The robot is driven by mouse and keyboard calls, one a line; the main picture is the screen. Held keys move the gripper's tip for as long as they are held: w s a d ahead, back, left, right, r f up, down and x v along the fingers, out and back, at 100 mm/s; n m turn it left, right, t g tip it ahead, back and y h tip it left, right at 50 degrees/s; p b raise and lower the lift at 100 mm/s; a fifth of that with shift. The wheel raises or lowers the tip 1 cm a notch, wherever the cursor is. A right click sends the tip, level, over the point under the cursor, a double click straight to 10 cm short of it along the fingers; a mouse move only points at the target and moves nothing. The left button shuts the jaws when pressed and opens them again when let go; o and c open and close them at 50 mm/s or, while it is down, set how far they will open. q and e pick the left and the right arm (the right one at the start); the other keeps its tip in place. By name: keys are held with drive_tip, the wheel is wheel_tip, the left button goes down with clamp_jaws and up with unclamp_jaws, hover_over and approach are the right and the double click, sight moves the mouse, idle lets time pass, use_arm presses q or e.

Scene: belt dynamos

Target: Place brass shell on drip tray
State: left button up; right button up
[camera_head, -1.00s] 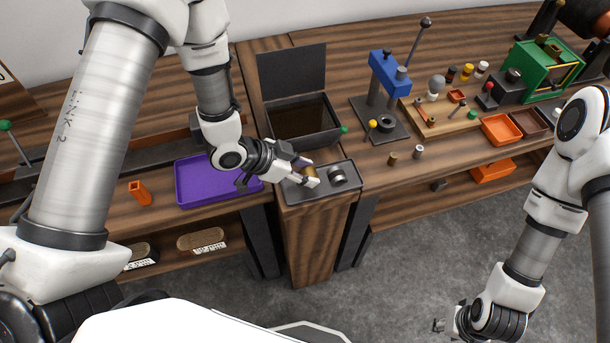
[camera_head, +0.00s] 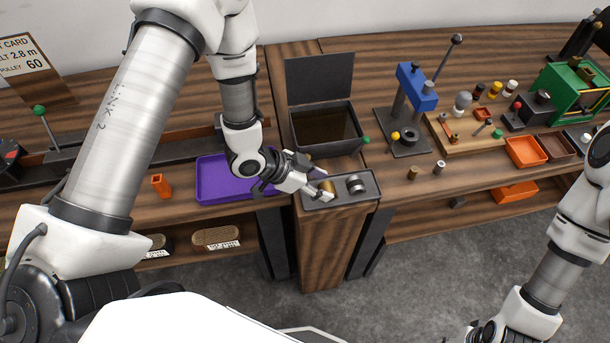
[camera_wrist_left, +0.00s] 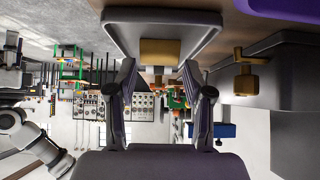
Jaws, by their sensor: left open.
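A short brass shell (camera_head: 327,186) stands at the left end of a dark grey tray (camera_head: 342,200) on a wooden pedestal, beside a silver cylinder (camera_head: 356,184). My left gripper (camera_head: 318,188) is open at the brass shell, its fingers partly hiding it. In the left wrist view the shell (camera_wrist_left: 160,52) shows centred just beyond the spread fingertips (camera_wrist_left: 158,72); I cannot tell whether they touch it. A purple tray (camera_head: 215,195) lies on the bench left of the pedestal, partly behind my left arm. No label shows which tray is the drip tray. My right gripper is out of view.
An open dark bin (camera_head: 325,140) with a raised lid stands behind the grey tray. A blue press (camera_head: 415,95) and small brass and steel pieces (camera_head: 413,173) are on the right bench. An orange holder (camera_head: 160,185) stands left of the purple tray.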

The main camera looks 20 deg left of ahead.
use_arm(q)
drive_tip(key=v, duration=1)
drive_tip(key=shift+s+a+r+b, duration=0.2)
drive_tip(key=shift+s+b, duration=0.05)
drive_tip(key=shift+b, duration=0.1)
idle(0.4)
